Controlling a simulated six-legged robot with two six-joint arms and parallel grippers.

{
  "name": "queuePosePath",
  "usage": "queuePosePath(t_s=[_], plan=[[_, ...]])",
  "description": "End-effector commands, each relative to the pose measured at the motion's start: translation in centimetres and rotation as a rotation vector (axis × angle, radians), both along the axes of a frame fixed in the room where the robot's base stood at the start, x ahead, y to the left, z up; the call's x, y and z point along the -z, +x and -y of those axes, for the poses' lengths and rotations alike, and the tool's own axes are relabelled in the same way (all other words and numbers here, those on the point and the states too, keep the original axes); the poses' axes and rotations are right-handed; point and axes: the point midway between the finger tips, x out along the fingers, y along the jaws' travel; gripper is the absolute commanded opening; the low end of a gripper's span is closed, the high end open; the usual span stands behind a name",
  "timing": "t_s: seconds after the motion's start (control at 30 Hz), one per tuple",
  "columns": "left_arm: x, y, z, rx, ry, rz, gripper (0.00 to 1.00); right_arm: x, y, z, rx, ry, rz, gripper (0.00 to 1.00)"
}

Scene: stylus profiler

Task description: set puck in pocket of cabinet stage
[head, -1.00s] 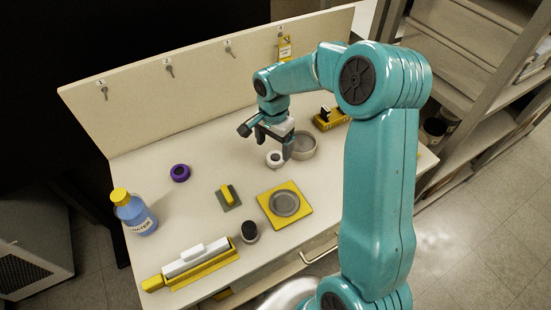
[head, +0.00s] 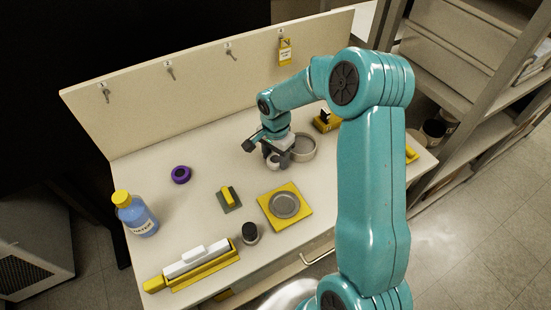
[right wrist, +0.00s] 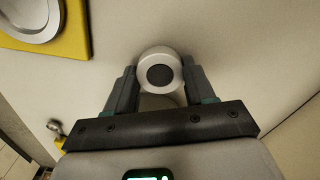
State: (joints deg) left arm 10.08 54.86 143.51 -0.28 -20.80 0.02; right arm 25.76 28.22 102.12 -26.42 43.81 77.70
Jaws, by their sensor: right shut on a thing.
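A small white round puck (head: 272,162) with a dark centre is on the bench just left of a grey round dish. My right gripper (head: 277,160) is low at the bench and shut on this puck. In the right wrist view the puck (right wrist: 160,58) sits between the two fingers, its dark top centre facing the camera. The yellow square stage (head: 268,211) with a round grey pocket (head: 285,205) lies nearer the front; the pocket looks empty. A corner of the stage (right wrist: 72,40) shows in the right wrist view. My left gripper is not in view.
The grey dish (head: 303,147) stands close to the right gripper. A purple ring (head: 181,174), a yellow block on a dark plate (head: 232,207), a dark-topped cylinder (head: 250,235), a water bottle (head: 138,217) and a yellow-and-white holder (head: 205,267) stand around. Bare bench lies between puck and stage.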

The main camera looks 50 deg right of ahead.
Motion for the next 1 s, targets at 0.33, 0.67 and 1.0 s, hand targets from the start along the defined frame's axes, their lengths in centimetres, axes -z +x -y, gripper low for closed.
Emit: queuePosePath(t_s=[0.33,0.67,1.0], plan=[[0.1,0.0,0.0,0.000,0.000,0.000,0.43,-3.4,0.1,0.0,0.000,-0.002,0.006,0.19],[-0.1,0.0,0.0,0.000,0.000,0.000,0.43,-13.5,0.1,0.0,0.000,-0.002,0.007,0.19],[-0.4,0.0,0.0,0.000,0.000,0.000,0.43,-19.5,0.1,0.0,0.000,-0.001,0.001,0.19]])
